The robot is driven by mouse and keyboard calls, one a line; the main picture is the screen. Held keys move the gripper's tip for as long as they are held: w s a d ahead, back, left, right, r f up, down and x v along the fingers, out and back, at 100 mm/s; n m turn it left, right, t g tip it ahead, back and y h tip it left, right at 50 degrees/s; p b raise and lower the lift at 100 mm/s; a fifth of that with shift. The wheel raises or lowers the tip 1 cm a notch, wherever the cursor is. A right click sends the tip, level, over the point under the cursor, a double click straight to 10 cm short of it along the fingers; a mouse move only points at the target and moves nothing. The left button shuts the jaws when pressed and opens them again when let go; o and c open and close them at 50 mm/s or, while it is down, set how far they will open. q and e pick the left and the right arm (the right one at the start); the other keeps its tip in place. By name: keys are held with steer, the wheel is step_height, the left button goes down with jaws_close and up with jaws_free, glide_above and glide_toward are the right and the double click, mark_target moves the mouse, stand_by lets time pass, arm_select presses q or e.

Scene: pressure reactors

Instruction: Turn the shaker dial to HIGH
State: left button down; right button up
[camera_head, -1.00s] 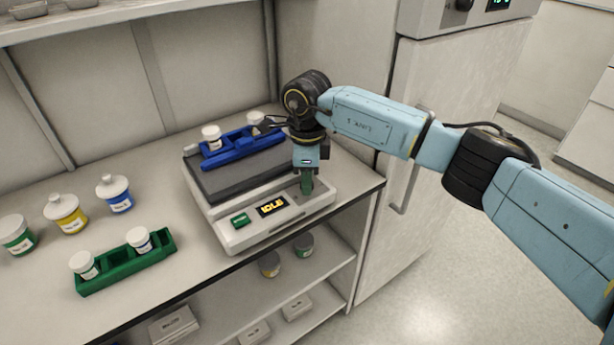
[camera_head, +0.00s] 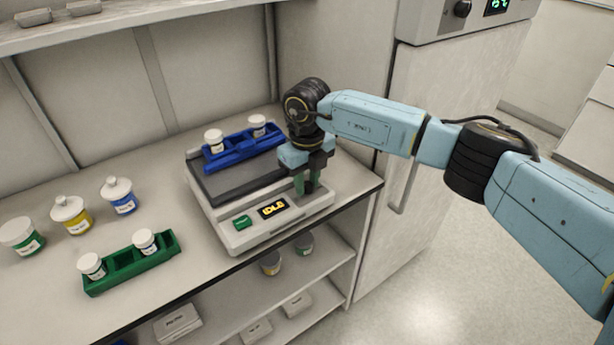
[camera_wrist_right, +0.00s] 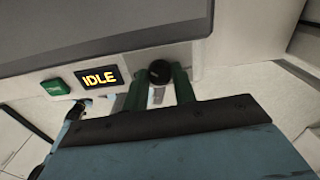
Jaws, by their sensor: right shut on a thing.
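The shaker (camera_head: 245,228) stands on the bench with its display (camera_head: 273,207) reading IDLE. The display (camera_wrist_right: 99,78) also reads IDLE in the right wrist view. My right gripper (camera_head: 306,187) points down at the right end of the shaker's front panel. Its green fingers are shut on the black dial (camera_wrist_right: 160,71), one finger on each side. The dial's pointer and any HIGH mark cannot be made out. A green button (camera_head: 243,222) sits left of the display. My left gripper is not in view.
A blue rack (camera_head: 240,151) with two white-capped jars lies on the shaker's dark platform (camera_head: 225,183). A green rack (camera_head: 132,265) with two jars and several loose jars (camera_head: 72,214) stand at the left. A tall cabinet (camera_head: 400,100) stands right of the bench.

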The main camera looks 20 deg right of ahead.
steer(key=shift+r+m, duration=0.15)
steer(key=shift+m, duration=0.85)
steer(key=m+p, duration=0.2)
steer(key=m, duration=0.1)
steer(key=shift+m, duration=0.3)
steer(key=m+p, duration=0.2)
steer(key=m, duration=0.2)
steer(key=m+p, duration=0.2)
steer(key=m, duration=0.3)
steer(key=shift+p, duration=0.35)
steer(key=m+p, duration=0.2)
steer(key=m, duration=0.1)
steer(key=shift+r+m, duration=0.1)
steer(key=shift+m, duration=0.2)
steer(key=m+p, duration=0.3)
steer(key=m, duration=0.1)
steer(key=shift+m+p, duration=0.3)
steer(key=shift+p, duration=0.1)
steer(key=m+p, duration=0.3)
steer(key=m, duration=0.1)
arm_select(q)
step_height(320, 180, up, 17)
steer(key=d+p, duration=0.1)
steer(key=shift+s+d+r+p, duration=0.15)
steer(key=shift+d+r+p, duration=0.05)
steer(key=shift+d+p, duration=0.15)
arm_select(e)
steer(key=shift+m, duration=1.2)
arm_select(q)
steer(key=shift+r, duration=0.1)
